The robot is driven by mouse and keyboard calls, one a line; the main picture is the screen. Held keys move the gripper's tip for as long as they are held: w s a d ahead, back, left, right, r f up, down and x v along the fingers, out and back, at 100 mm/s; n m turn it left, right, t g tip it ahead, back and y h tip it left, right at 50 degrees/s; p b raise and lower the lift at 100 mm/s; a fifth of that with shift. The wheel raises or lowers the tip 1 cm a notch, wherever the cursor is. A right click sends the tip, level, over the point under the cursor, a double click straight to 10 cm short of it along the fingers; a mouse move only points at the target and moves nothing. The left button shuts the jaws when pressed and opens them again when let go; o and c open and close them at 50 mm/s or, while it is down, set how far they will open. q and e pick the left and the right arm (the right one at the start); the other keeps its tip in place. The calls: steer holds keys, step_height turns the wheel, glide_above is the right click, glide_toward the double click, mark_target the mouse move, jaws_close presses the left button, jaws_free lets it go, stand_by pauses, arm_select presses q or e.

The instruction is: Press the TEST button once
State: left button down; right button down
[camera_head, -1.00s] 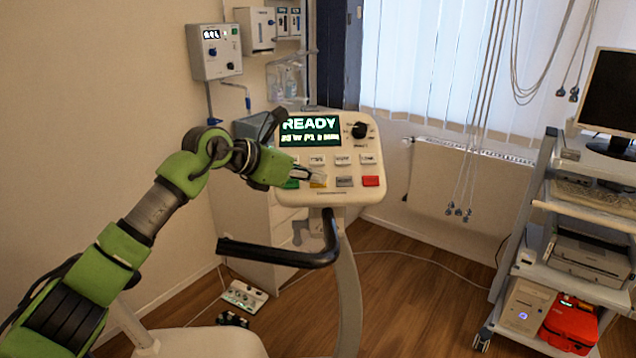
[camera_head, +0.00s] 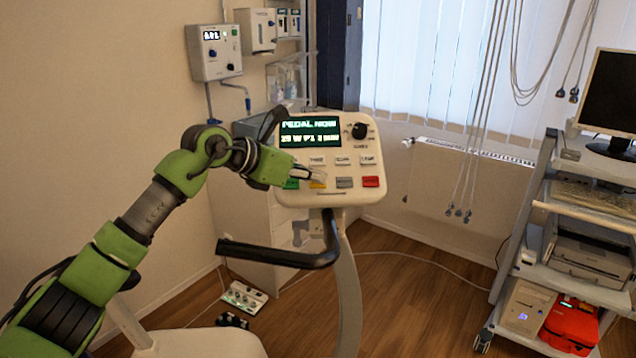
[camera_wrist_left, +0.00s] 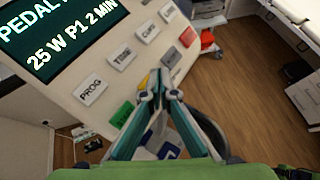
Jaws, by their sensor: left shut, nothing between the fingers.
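The control panel (camera_head: 398,158) of an exercise machine stands in the middle of the head view. Its screen (camera_head: 310,130) reads "PEDAL NOW" with "25 W P1 2 MIN" below. A lower row holds a green button (camera_wrist_left: 122,114), a yellow button (camera_head: 317,184), a grey button (camera_head: 344,182) and a red button (camera_head: 371,181). No TEST label is readable; the fingers partly hide the green and yellow buttons. My left gripper (camera_head: 322,178) is shut and empty, its tips at the yellow button, also in the left wrist view (camera_wrist_left: 160,80). I cannot tell whether they touch it. My right gripper is not in view.
A dark handlebar (camera_head: 290,255) sits below the panel. A selector knob (camera_head: 360,130) is at its upper right. A trolley (camera_head: 530,235) with a monitor stands right. Cables hang before the window. The floor between machine and trolley is mostly clear.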

arm_select(q)
steer(key=shift+s+r, duration=0.2)
steer(key=shift+r, duration=0.1)
steer(key=shift+s+d+r, duration=0.1)
steer(key=shift+s+r, duration=0.65)
steer(key=shift+r, duration=0.2)
steer(key=shift+s+r, duration=0.75)
steer(key=shift+r, duration=0.2)
steer(key=s+r, duration=0.4)
steer(key=r, duration=0.1)
steer(key=shift+s+d+r+p, duration=0.15)
steer(key=shift+s+r+p, duration=0.05)
steer(key=shift+r+p, duration=0.1)
steer(key=shift+f, duration=0.1)
